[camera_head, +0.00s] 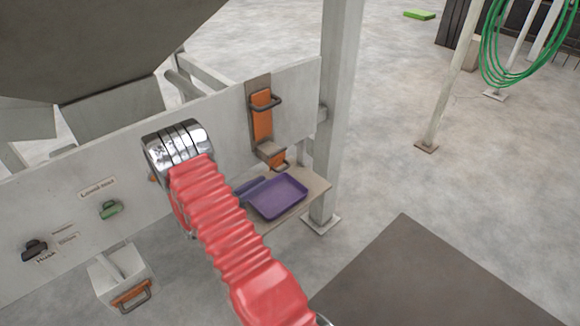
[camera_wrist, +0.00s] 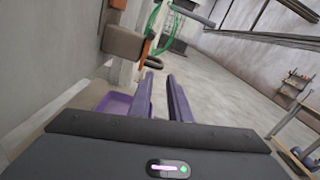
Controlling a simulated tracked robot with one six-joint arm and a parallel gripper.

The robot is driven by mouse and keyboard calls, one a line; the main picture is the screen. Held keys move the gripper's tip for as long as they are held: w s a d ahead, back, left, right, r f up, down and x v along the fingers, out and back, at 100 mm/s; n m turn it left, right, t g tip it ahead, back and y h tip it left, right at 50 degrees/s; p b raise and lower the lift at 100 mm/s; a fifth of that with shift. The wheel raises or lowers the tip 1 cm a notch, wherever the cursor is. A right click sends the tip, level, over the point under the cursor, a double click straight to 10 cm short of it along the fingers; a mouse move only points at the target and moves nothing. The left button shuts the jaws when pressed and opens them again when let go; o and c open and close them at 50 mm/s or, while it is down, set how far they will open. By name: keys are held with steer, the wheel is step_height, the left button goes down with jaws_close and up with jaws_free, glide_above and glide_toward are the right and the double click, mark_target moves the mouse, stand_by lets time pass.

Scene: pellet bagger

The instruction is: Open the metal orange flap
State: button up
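An orange metal flap (camera_head: 262,118) with a dark bar handle is set upright in the pale panel, right of centre in the head view. A brown block sits at its lower end, with a smaller orange piece (camera_head: 278,158) and dark handle under it. In the wrist view, orange parts (camera_wrist: 147,46) and a brown block (camera_wrist: 123,42) show at upper left, beyond the fingertips. My gripper (camera_wrist: 160,75) has two purple fingers standing apart with nothing between them. In the head view my red-sleeved arm hides most of it; it is low, left of the flap.
A purple tray (camera_head: 278,197) lies on a shelf below the flap; it also shows in the wrist view (camera_wrist: 114,104). A pale post (camera_head: 335,120) stands right of the panel. A bin with an orange handle (camera_head: 131,296) is at lower left.

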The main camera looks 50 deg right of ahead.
mark_target(291, 165)
steer(key=x, duration=1.4)
steer(key=shift+a, duration=0.1)
steer(key=shift+c, duration=0.4)
jaws_close()
